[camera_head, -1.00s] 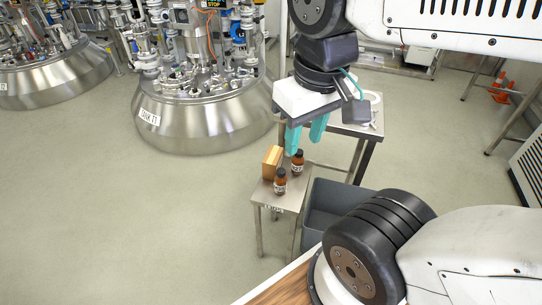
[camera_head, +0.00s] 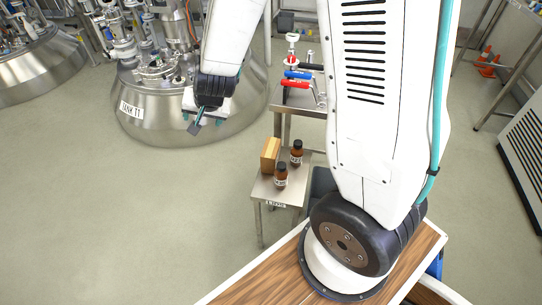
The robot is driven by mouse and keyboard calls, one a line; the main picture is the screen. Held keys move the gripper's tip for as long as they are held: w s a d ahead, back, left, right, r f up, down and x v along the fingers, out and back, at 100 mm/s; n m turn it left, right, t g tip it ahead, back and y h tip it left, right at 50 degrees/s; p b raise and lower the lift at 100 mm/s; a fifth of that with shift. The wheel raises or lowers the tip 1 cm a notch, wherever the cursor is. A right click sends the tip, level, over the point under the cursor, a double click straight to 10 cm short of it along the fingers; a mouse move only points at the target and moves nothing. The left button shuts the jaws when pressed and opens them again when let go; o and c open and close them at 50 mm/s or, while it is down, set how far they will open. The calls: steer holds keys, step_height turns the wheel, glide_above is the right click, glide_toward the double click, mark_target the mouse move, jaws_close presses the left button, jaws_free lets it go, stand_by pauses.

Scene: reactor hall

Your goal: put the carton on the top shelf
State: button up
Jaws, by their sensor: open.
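The carton (camera_head: 270,155) is a small tan-brown box standing upright on a small steel side table (camera_head: 266,192). Two brown bottles with dark caps and labels, a rear one (camera_head: 297,153) and a front one (camera_head: 281,175), stand just right of it. My gripper (camera_head: 203,119) is up and to the left of the carton, apart from it, in front of the steel tank. Its teal fingertips show partly on both sides of the dark wrist parts; it is open and I see nothing in it. I cannot make out a top shelf.
The tank (camera_head: 150,125) stands behind my gripper. A steel table (camera_head: 293,97) with red- and blue-handled items is behind the carton. A grey bin (camera_head: 320,184) sits beside the side table, partly hidden by my arm. The floor at left is clear.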

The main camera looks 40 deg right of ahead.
steer(key=w+d+f+m+h, duration=0.2)
steer(key=d+f+h, duration=0.1)
steer(key=f, duration=0.5)
steer(key=m+h, duration=0.3)
steer(key=h, duration=0.6)
glide_toward(270, 149)
steer(key=d, duration=0.2)
steer(key=shift+g, duration=0.3)
steer(key=x, duration=0.4)
steer(key=w+x, duration=0.1)
steer(key=x, duration=0.2)
steer(key=shift+a+f, duration=0.25)
steer(key=shift+a, duration=0.05)
jaws_close()
